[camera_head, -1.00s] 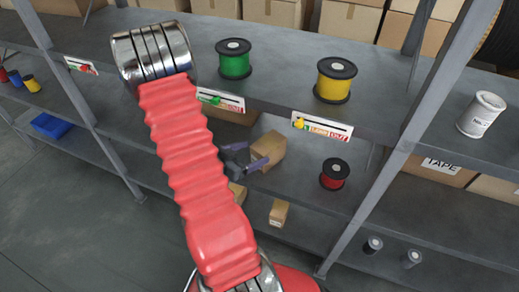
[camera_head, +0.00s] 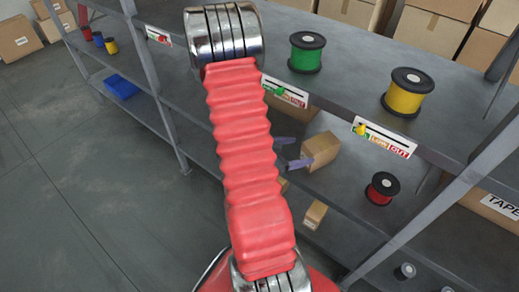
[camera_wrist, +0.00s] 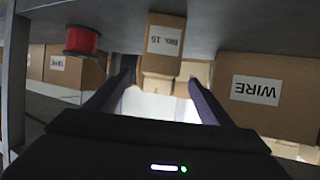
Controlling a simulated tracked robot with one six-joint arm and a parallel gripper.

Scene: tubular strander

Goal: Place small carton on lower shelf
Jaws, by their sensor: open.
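A small brown carton (camera_head: 322,148) stands on the middle shelf, below the green and yellow spools. My gripper (camera_head: 304,152) is at its left side, with the purple fingers open. The wrist view is upside down. There a small labelled carton (camera_wrist: 163,48) shows between the fingertips of my open gripper (camera_wrist: 158,80), with a gap to each finger. I cannot tell whether the fingers reach past its front face. The lower shelf (camera_head: 338,243) is under the middle one. Another small labelled carton (camera_head: 315,214) stands on it. My red arm hides part of both shelves.
A red spool (camera_head: 382,188) stands right of the carton; it also shows in the wrist view (camera_wrist: 83,40). A WIRE carton (camera_wrist: 262,95) is behind on the right there. Green (camera_head: 307,52) and yellow (camera_head: 407,92) spools stand above. A shelf post (camera_head: 440,212) rises at right.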

